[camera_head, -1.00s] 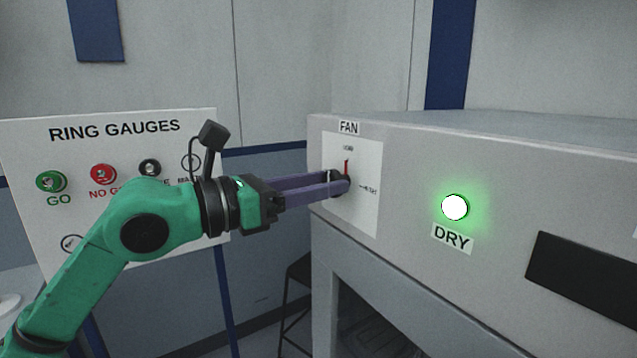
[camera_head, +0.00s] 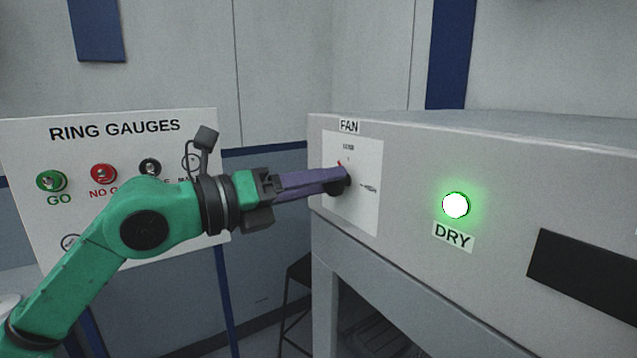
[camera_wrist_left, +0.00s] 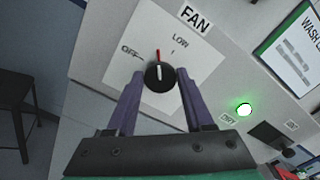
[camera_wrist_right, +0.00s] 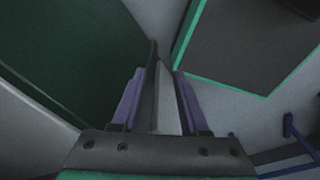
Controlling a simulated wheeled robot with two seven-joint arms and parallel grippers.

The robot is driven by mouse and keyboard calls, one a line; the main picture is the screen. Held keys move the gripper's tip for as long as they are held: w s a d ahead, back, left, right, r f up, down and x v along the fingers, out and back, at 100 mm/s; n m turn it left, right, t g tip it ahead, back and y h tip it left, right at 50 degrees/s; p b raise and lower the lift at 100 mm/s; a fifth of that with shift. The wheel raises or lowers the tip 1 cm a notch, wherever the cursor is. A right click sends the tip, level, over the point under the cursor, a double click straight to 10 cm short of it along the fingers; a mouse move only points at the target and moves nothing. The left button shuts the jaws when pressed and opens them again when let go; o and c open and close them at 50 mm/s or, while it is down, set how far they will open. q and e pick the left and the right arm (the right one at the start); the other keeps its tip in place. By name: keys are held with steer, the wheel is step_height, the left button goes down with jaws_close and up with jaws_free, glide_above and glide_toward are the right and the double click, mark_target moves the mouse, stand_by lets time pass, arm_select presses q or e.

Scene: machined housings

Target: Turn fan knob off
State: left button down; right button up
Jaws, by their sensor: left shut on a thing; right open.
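The fan knob (camera_wrist_left: 160,76) is a black round knob with a white mark and a red pointer, on a white plate (camera_head: 362,215) under the FAN label (camera_head: 348,127). My left gripper (camera_head: 343,180) is shut on the knob, with one purple finger on each side of it. In the left wrist view, the red pointer (camera_wrist_left: 158,54) points up, between the OFF label (camera_wrist_left: 132,50) on the left and the LOW label (camera_wrist_left: 181,41) on the right. My right gripper (camera_wrist_right: 159,75) is open, seen only in its own wrist view.
A green lit DRY button (camera_head: 455,205) and a dark panel (camera_head: 585,270) sit right of the knob on the grey housing (camera_head: 420,150). A RING GAUGES board (camera_head: 90,150) stands behind my left arm. A dark stool (camera_head: 297,290) stands below.

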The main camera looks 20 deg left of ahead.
arm_select(q)
steer(key=n, duration=1)
steer(key=shift+f+p, duration=0.15)
steer(key=shift+p, duration=0.15)
stand_by(0.4)
steer(key=shift+c, duration=1.6)
jaws_free()
steer(key=shift+a, duration=0.1)
